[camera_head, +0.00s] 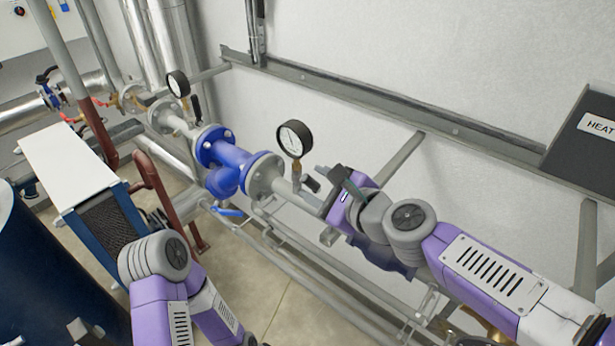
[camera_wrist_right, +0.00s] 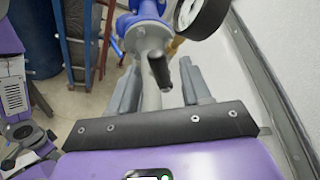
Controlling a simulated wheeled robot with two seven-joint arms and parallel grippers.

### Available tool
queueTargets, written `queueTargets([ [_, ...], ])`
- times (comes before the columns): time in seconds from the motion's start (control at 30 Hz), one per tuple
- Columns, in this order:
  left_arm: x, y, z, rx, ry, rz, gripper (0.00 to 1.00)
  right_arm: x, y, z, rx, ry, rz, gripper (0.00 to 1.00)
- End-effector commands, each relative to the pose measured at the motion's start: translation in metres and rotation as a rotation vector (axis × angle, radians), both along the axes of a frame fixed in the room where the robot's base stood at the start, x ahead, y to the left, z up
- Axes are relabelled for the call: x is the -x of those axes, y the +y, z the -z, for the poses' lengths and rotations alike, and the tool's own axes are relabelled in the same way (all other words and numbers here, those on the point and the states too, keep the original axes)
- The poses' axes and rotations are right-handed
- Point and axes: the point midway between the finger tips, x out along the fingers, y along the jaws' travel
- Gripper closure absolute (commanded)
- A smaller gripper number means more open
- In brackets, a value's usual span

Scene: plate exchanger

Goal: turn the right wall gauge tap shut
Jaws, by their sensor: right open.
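The right wall gauge (camera_head: 294,139) is a round dial with a black rim, standing on a brass stem above the grey pipe. Its tap has a black handle (camera_head: 311,184) beside the stem, sticking out to the lower right. In the right wrist view the handle (camera_wrist_right: 160,71) lies between the two grey fingers, with clear space on both sides. My right gripper (camera_head: 327,204) is open, just right of the tap, its fingers pointing at it. I see no contact. My left arm shows at the lower left, but its gripper is not in view.
A blue valve body (camera_head: 228,160) with flanges sits left of the gauge. A second gauge (camera_head: 178,84) stands further left. A blue lever (camera_head: 228,211) hangs below the pipe. The wall rail (camera_head: 370,98) runs behind. A dark HEAT panel (camera_head: 585,140) is at right.

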Motion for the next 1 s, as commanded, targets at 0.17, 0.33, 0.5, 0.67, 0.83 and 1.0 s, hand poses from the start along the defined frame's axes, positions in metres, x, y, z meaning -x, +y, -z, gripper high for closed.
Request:
queueTargets([
  [0.17,0.000,0.000,-0.006,0.000,0.000,0.000,0.57,0.016,-0.014,-0.008,0.000,-0.001,0.001,0.52],
  [0.33,0.000,0.000,-0.006,0.000,0.000,0.000,0.57,0.021,-0.017,-0.008,0.000,0.002,-0.001,0.52],
  [0.5,0.000,0.000,-0.006,0.000,0.000,0.000,0.57,0.021,-0.017,-0.008,0.000,0.002,-0.001,0.52],
  [0.67,0.000,0.000,-0.007,0.000,0.000,0.000,0.57,0.021,-0.017,-0.011,0.011,-0.009,-0.015,0.69],
  [0.83,0.000,0.000,-0.012,0.000,0.000,0.000,0.57,0.025,-0.011,-0.037,0.142,-0.130,-0.182,0.95],
  [1.0,0.000,0.000,-0.022,0.000,0.000,0.000,0.57,0.041,-0.018,-0.080,0.440,-0.406,-0.529,1.00],
])
